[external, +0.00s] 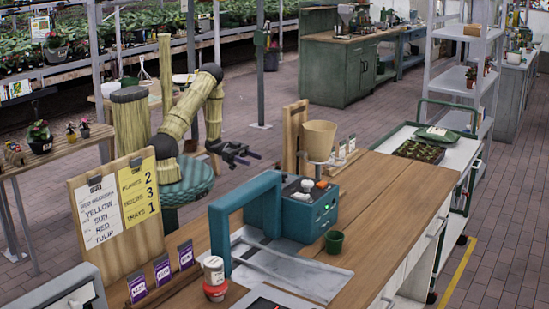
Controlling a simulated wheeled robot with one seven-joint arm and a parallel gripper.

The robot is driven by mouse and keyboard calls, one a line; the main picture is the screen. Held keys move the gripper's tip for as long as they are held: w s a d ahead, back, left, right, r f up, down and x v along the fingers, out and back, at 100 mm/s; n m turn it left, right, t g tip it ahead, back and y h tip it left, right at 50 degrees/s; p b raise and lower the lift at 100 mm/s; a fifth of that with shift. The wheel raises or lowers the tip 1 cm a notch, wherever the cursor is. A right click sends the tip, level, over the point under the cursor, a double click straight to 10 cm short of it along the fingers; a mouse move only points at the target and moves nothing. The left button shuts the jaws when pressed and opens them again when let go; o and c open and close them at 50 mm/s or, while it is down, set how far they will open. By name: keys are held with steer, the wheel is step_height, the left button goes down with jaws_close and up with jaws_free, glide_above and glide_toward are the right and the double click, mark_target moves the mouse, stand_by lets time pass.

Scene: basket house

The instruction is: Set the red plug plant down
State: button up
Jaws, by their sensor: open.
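My gripper (243,154) is open and empty, held in the air above the far left side of the wooden bench (398,190). No plant shows between its fingers. I cannot pick out the red plug plant with certainty. Small potted plants (40,136) stand on a wooden shelf at the left, one with reddish leaves or flowers, well away from my gripper.
A seedling tray (418,151) sits on a cart. The bench's right part is clear.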

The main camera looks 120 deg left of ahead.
steer(key=w+a+r+g+y+p, duration=0.1)
steer(key=w+a+g+y+p, duration=0.1)
steer(key=w+a+g, duration=0.1)
steer(key=w+a+r+g+y+p, duration=0.1)
steer(key=w+a+g+y+p, duration=0.1)
steer(key=w+a+g, duration=0.1)
steer(key=w+a+r+g+y+p, duration=0.1)
steer(key=w+a+g+p, duration=0.2)
steer(key=w+a, duration=0.1)
steer(key=shift+w+a+r+g+y, duration=0.4)
steer(key=shift+a, duration=0.3)
steer(key=w+d+r+g+h+p, duration=0.4)
steer(key=d+r+g, duration=0.3)
steer(key=d+r, duration=0.4)
steer(key=d+p, duration=0.1)
steer(key=d, duration=0.3)
steer(key=shift+r+g+p, duration=0.3)
steer(key=shift+r+p, duration=0.05)
steer(key=shift+p, duration=0.05)
steer(key=shift+f, duration=0.1)
step_height(320, 180, down, 12)
steer(key=shift+r, duration=0.25)
steer(key=shift+a+f, duration=0.1)
steer(key=shift+f, duration=0.15)
